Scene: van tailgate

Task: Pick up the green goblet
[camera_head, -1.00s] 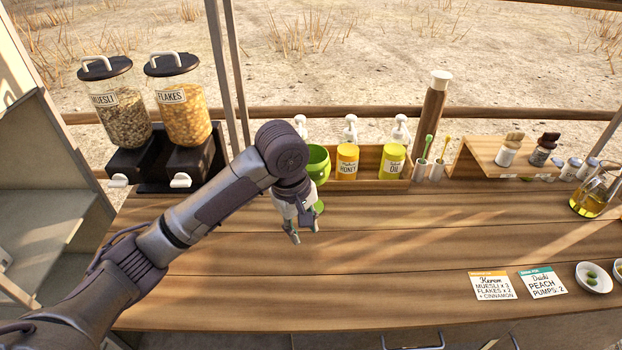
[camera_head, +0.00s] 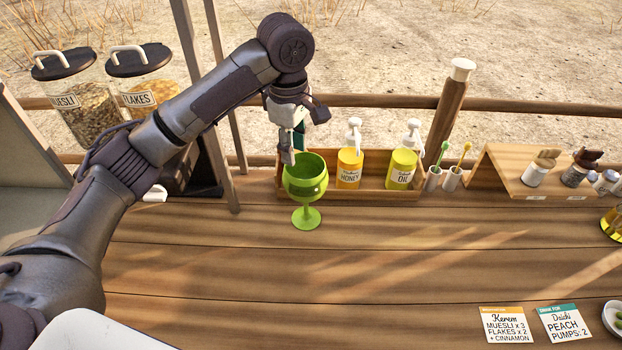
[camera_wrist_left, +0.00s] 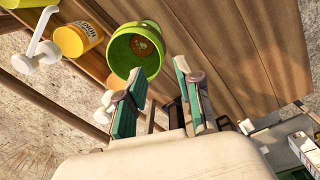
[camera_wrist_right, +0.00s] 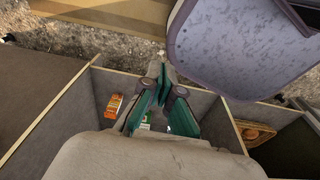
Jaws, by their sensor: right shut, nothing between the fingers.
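The green goblet (camera_head: 307,185) stands upright on the wooden counter, in front of the pump-bottle rack. Its bowl opening also shows in the left wrist view (camera_wrist_left: 140,52), just beyond the fingertips. My left gripper (camera_head: 288,157) is at the upper left rim of the goblet. In the left wrist view its two fingers (camera_wrist_left: 162,68) are apart with nothing between them. I cannot tell whether a finger touches the rim. My right gripper (camera_wrist_right: 160,80) is shut and empty above a divided bin, away from the goblet; it is outside the head view.
The honey bottle (camera_head: 349,168) and oil bottle (camera_head: 402,168) stand close to the goblet's right. Muesli (camera_head: 86,108) and flakes (camera_head: 146,96) dispensers stand at the left. Two cards (camera_head: 506,325) (camera_head: 563,322) lie at the front right. The counter before the goblet is clear.

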